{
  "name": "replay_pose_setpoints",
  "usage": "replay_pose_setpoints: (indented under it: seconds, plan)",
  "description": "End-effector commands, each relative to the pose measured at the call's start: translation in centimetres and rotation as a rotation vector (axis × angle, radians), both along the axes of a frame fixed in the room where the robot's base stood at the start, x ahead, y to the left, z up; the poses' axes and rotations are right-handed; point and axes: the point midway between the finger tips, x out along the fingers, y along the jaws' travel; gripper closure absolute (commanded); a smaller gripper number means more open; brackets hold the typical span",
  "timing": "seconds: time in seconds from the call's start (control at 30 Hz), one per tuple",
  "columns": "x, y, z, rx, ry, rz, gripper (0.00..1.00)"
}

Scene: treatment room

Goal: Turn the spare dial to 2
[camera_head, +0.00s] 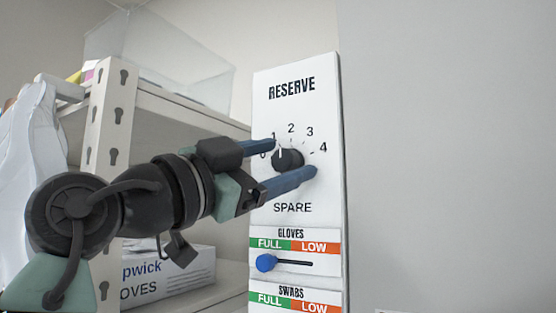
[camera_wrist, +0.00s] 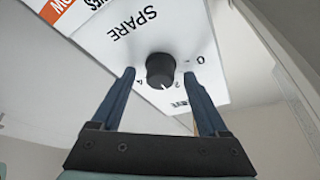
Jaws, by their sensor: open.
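The spare dial (camera_head: 292,159) is a round black knob with a white pointer line, on a white panel (camera_head: 296,72) marked 0 to 4. The pointer looks roughly straight up the panel, near the 2; its exact setting is hard to tell at this angle. My gripper (camera_head: 293,159) is open, with one blue finger above left of the dial and the other below right. In the wrist view, the dial (camera_wrist: 160,67) sits between the fingertips of my gripper (camera_wrist: 159,73), with a visible gap on each side. The upper finger partly covers the markings near 0 and 1.
Below the dial is a gloves slider with a blue knob (camera_head: 266,262), above a swabs label (camera_head: 292,292). A shelf rack (camera_head: 110,130) with a clear bin (camera_head: 165,50) and a glove box (camera_head: 170,275) stands left. The wall right of the panel is bare.

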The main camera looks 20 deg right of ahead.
Motion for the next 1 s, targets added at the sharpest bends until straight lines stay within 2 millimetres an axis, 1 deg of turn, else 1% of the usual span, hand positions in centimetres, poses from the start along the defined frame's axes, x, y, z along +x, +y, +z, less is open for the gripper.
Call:
replay_pose_setpoints:
  seconds: [0.13,0.27,0.6,0.7,0.8,1.0]
  plan:
    - [-0.1,0.2,-0.1,-0.001,0.000,0.001,0.23]
    - [-0.6,1.4,-0.8,-0.001,-0.001,0.002,0.23]
    - [-3.5,7.8,-3.3,-0.002,-0.001,0.003,0.23]
    - [-4.2,9.2,-3.7,-0.001,-0.002,0.002,0.23]
    - [-4.7,10.4,-4.0,0.000,-0.002,0.001,0.23]
    - [-5.2,11.2,-4.1,0.000,-0.001,0.000,0.23]
